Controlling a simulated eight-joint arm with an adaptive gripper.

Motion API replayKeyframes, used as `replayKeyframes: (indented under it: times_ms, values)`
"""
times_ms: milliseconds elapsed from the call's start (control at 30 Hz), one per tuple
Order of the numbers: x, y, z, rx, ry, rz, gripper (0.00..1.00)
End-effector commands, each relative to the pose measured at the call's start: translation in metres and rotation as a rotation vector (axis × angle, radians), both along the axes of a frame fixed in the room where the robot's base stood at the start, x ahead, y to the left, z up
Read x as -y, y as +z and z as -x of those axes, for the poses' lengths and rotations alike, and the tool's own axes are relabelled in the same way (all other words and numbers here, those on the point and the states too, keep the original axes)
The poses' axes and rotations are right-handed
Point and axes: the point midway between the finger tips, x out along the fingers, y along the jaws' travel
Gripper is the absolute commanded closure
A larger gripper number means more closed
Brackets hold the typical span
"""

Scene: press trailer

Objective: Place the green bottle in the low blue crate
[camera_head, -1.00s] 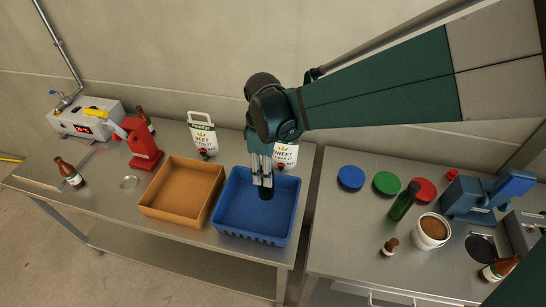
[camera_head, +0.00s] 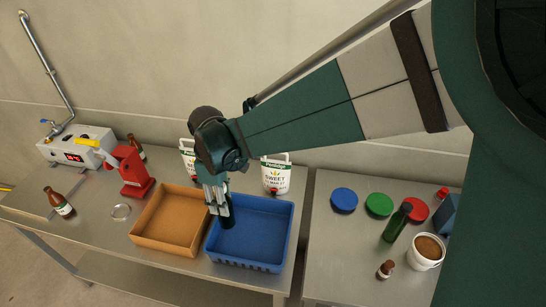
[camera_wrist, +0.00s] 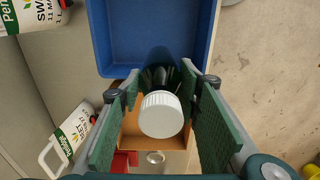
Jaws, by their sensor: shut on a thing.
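The low blue crate (camera_head: 243,263) stands on the left table, beside the orange crate. It also shows at the top of the wrist view (camera_wrist: 108,40). My gripper (camera_head: 219,207) is shut on a dark bottle (camera_head: 228,221) at the blue crate's left side, by the orange crate. In the wrist view the bottle's white cap (camera_wrist: 161,114) sits between my fingers, pointing at the camera. The bottle's lower part is hard to see, so whether it touches the crate cannot be told. Another green bottle (camera_head: 396,224) stands on the right table.
The orange crate (camera_head: 150,240) is empty. White jugs (camera_head: 276,176) stand behind the crates. Brown bottles (camera_head: 62,205) and a red press (camera_head: 133,172) are further left. Coloured lids (camera_head: 344,200) and a white tub (camera_head: 425,254) are on the right table. A gap separates the tables.

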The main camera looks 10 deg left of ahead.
Motion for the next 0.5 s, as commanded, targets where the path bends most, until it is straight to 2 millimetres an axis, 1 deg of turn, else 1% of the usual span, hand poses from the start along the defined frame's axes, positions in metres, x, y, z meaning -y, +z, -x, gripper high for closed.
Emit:
replayKeyframes:
  times_ms: [167,267,500]
  values:
    - [0.0,-0.006,0.0,0.0,0.0,0.0,0.82]
    - [0.0,-0.015,0.0,0.0,0.0,0.0,0.82]
    - [0.0,-0.045,0.0,0.0,0.0,0.0,0.82]
